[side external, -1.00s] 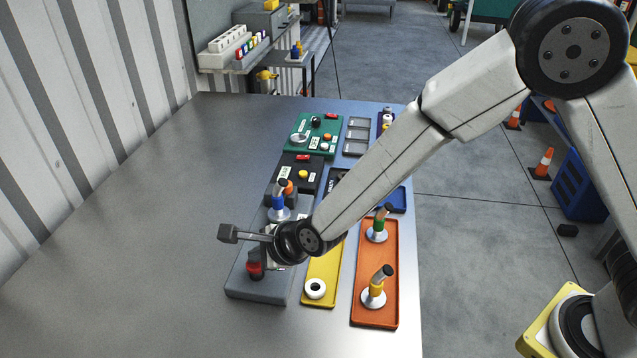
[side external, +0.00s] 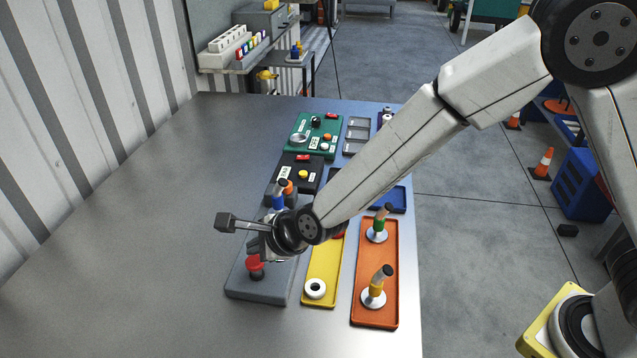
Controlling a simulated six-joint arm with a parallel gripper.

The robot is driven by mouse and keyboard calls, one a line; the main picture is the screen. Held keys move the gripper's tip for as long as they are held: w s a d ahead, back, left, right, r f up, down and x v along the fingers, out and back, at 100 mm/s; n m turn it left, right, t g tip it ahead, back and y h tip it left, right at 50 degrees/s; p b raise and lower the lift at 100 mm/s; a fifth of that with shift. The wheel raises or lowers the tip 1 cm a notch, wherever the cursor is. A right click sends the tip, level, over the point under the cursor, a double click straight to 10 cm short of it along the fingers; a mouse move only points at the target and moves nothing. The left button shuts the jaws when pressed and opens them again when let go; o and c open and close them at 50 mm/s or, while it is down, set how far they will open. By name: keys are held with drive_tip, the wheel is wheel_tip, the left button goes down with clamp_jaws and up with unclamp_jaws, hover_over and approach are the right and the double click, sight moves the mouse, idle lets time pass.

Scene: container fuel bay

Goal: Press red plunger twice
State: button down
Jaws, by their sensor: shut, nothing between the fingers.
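The red plunger (side external: 255,264) stands upright near the front end of a grey block (side external: 262,287) on the metal table. It has a red cap on a dark base. My gripper (side external: 260,247) is just above and behind the red cap, and its fingers are small and partly hidden by the wrist. It is shut with nothing between the fingers. A gap to the cap is hard to judge from this view. A blue plunger (side external: 278,201) stands farther back on the same block, partly hidden behind my wrist.
A yellow tray (side external: 322,272) with a white ring lies right of the block. An orange tray (side external: 375,255) holds yellow and green handled pieces. Black (side external: 294,163) and green (side external: 303,127) control panels sit farther back. The table's left side is clear.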

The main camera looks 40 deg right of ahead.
drive_tip(key=shift+r, duration=2.35)
drive_tip(key=s+d+f+n+g+h, duration=0.1)
drive_tip(key=s+d+n+g, duration=0.1)
drive_tip(key=s+d+n, duration=0.3)
drive_tip(key=s+d+f+n+g+h, duration=0.1)
drive_tip(key=s+d+n, duration=0.5)
drive_tip(key=d, duration=0.8)
drive_tip(key=s+d+f+n+g+h, duration=0.1)
drive_tip(key=s+d+n, duration=0.4)
drive_tip(key=d+n, duration=0.5)
drive_tip(key=shift+s+d+n+g+h, duration=0.3)
drive_tip(key=shift+g+h, duration=0.2)
drive_tip(key=shift+g, duration=0.3)
